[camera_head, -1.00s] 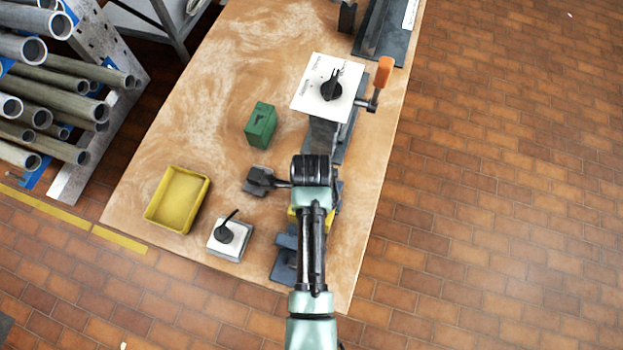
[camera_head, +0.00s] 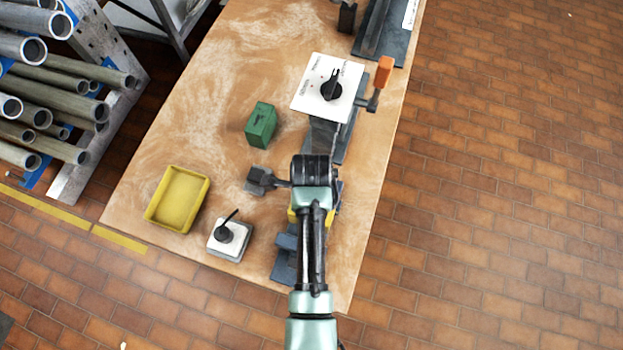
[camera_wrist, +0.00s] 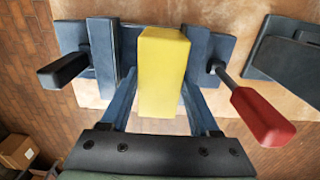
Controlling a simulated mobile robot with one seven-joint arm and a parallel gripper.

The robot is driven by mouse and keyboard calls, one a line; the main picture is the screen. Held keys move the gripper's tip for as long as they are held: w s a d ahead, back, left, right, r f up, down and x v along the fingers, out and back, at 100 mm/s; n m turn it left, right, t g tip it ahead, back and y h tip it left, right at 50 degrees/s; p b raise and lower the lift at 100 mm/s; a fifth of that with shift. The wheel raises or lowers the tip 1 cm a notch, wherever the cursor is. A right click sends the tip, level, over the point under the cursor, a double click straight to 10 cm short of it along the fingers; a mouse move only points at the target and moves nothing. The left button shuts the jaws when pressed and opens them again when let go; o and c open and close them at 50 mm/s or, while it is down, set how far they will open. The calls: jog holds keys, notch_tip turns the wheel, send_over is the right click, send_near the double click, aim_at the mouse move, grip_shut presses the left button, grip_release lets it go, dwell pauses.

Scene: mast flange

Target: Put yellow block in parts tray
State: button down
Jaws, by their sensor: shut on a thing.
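The yellow block (camera_wrist: 163,72) stands between the two dark clamp parts of a fixture (camera_wrist: 103,45) in the wrist view. My gripper (camera_wrist: 160,95) has a finger along each side of the block and is shut on it. In the head view my arm covers most of the block, and only a little yellow (camera_head: 331,218) shows beside it. My fingers are hidden there. The parts tray (camera_head: 178,200) is a shallow yellow tray, empty, at the lower left of the table.
The fixture has a black handle (camera_wrist: 63,70) and a red handle (camera_wrist: 262,115) beside the block. A small switch box (camera_head: 229,238) with a black lever sits right of the tray. A green block (camera_head: 261,125) and a white dial panel (camera_head: 328,88) stand farther back. Bare tabletop lies between.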

jog(key=shift+s, duration=0.2)
jog(key=shift+s+a+p, duration=0.25)
jog(key=shift+s+p, duration=0.3)
jog(key=shift+p, duration=0.1)
jog(key=shift+r+p, duration=3.6)
jog(key=shift+p, duration=0.15)
jog(key=shift+w, duration=0.15)
